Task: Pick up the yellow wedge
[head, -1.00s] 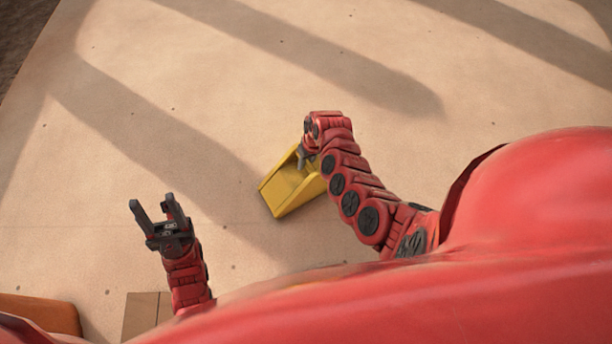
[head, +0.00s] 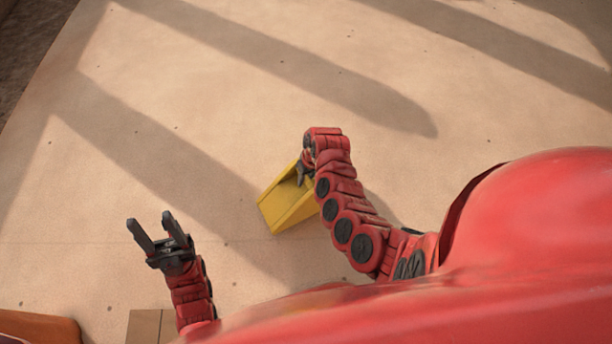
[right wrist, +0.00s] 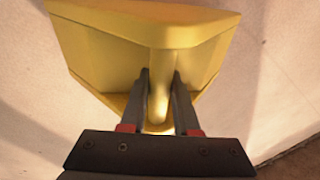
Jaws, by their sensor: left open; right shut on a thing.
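The yellow wedge (head: 285,204) is near the middle of the head view, partly hidden by my right arm. My right gripper (head: 303,172) is at its upper right end. In the right wrist view the yellow wedge (right wrist: 135,50) fills the top, and the two fingers of my right gripper (right wrist: 161,90) are shut on a narrow upright ridge of it. From these views I cannot tell whether the wedge touches the floor. My left gripper (head: 152,232) is open and empty at the lower left, well apart from the wedge.
The pale sandy floor (head: 330,60) around the wedge is clear, crossed by long shadows. An orange-brown object (head: 40,328) and a brown box-like piece (head: 150,326) lie at the lower left edge.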

